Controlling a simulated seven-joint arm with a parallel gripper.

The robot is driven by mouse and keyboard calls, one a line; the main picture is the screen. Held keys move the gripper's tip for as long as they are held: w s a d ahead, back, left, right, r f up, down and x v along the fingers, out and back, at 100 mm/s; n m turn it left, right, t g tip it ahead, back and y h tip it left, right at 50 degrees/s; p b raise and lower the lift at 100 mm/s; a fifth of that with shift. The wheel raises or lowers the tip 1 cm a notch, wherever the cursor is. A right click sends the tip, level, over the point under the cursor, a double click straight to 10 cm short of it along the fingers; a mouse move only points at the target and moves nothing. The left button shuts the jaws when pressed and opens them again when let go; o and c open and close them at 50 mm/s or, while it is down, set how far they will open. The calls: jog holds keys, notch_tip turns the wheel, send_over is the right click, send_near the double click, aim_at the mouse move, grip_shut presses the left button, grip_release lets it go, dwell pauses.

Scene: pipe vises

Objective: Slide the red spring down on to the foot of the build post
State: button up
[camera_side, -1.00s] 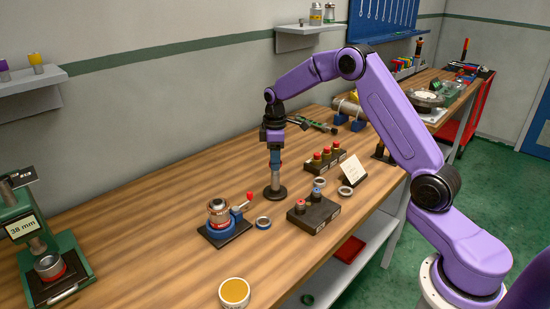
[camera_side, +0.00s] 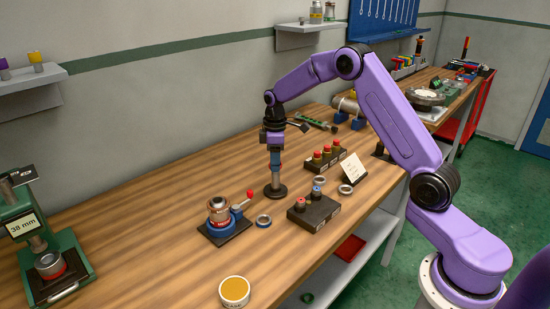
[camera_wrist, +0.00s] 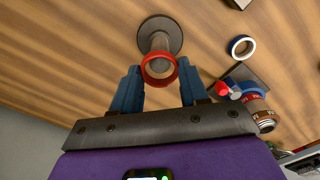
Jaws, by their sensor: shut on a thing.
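The build post (camera_side: 276,181) stands upright on a round dark foot (camera_side: 275,192) on the bench; the foot also shows in the wrist view (camera_wrist: 160,36). My gripper (camera_side: 275,163) points straight down over the post. In the wrist view its two blue fingers (camera_wrist: 159,85) are shut on the red spring (camera_wrist: 159,70), which looks like a red ring. The spring lines up with the upper end of the post, well above the foot. I cannot tell whether the post's tip is inside it. The fingers hide most of the spring in the side view.
A blue-based vise (camera_side: 221,219) with a red-knobbed lever stands at the front left of the post, a blue ring (camera_side: 264,221) beside it. A dark block (camera_side: 313,213) with small parts is at the right. A rack of red-topped pieces (camera_side: 326,160) stands behind.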

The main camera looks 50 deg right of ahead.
aim_at(275, 178)
jog(key=shift+f, duration=3.55)
jog(key=o, duration=1.1)
notch_tip(275, 178, up, 17)
jog(key=shift+r, duration=0.2)
